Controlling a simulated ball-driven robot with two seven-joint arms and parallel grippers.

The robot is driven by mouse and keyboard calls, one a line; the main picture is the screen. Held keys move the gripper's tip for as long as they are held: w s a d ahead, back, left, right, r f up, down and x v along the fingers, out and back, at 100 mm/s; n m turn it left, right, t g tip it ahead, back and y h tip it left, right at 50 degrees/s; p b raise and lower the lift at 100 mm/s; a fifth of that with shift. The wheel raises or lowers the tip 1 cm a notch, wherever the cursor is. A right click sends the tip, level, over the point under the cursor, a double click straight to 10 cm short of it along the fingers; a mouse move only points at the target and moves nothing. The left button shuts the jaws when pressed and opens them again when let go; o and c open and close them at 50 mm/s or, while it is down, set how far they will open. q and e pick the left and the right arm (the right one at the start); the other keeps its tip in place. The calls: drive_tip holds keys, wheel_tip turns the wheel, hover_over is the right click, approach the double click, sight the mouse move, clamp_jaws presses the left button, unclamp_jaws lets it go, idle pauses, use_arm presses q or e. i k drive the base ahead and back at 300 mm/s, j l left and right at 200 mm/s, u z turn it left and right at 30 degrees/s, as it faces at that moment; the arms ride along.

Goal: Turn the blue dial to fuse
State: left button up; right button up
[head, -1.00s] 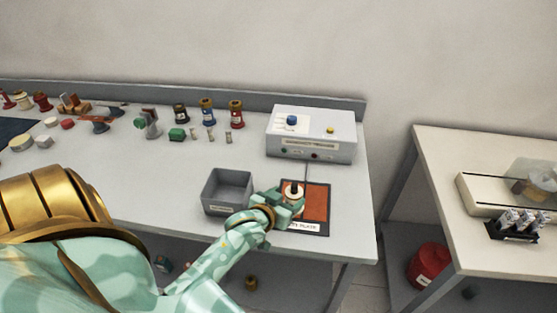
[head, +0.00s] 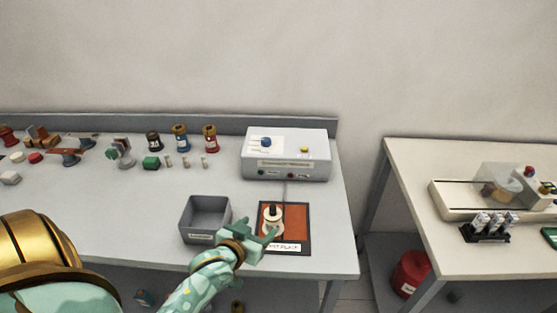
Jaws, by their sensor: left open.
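The blue dial (head: 266,142) sits on the white upper face of a grey tester box (head: 286,170) at the back of the table. Its pointer and markings are too small to read. My left gripper (head: 265,232) is over the orange test plate (head: 296,218), low at its left side. Its fingers are open beside a pale bushing with a dark top (head: 272,215), which stands on the plate. The gripper is in front of the dial and well apart from it. My right gripper does not show.
A grey open bin (head: 206,215) stands left of the plate. Spools (head: 180,138) and small parts line the table's back left. A yellow button (head: 304,149) is right of the dial. A second table (head: 400,170) stands at right, across a gap.

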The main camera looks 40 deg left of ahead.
sight(266, 142)
drive_tip(key=u, duration=1.25)
